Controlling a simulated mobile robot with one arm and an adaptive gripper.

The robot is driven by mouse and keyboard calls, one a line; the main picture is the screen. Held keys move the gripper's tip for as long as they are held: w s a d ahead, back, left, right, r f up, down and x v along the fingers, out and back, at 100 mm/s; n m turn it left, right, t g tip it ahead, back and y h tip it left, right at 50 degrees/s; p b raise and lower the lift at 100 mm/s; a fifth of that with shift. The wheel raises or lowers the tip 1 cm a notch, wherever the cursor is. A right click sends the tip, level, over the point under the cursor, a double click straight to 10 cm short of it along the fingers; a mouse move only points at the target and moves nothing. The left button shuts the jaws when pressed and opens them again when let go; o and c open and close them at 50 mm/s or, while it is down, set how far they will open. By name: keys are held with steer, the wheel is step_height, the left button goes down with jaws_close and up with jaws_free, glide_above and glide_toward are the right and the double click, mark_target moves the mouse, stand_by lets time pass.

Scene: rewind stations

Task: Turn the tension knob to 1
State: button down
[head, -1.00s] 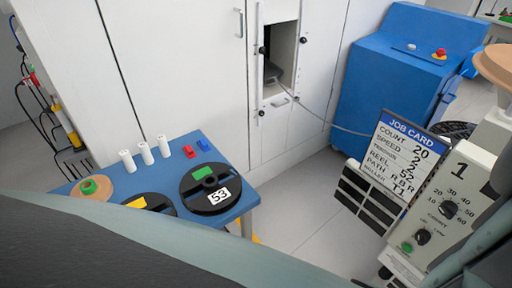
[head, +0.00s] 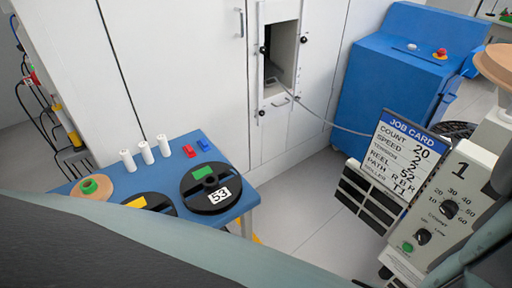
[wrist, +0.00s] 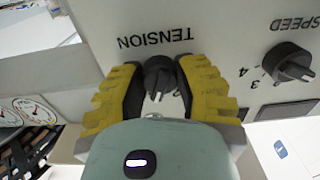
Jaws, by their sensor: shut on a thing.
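The tension knob (wrist: 158,78) is black and sits below the upside-down word TENSION in the wrist view. My gripper (wrist: 160,82) has its yellow ribbed fingers on both sides of the knob, closed on it. In the head view my gripper is not seen. The job card (head: 404,160) beside station 1 lists count, speed, tension, reel, path and roller values; the tension line is too small to read surely.
The speed knob (wrist: 290,62) is to the right of the tension knob, with 3 and 4 near it. The station 1 panel (head: 456,190) carries a count knob (head: 449,209). A blue table (head: 236,207) with reels stands at left, a blue cabinet (head: 385,75) behind.

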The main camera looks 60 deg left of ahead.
steer(key=shift+f, duration=0.15)
steer(key=n+b, duration=0.2)
steer(key=n, duration=0.1)
steer(key=shift+f, duration=0.15)
steer(key=n+b, duration=0.4)
steer(key=n, duration=0.1)
steer(key=shift+d+n, duration=0.1)
steer(key=shift+n, duration=0.2)
steer(key=n+b, duration=0.3)
steer(key=n, duration=0.1)
steer(key=shift+r+n+b, duration=0.2)
steer(key=shift+n+b, duration=1.25)
steer(key=shift+n, duration=1.05)
steer(key=c, duration=0.6)
jaws_free()
steer(key=shift+r, duration=0.1)
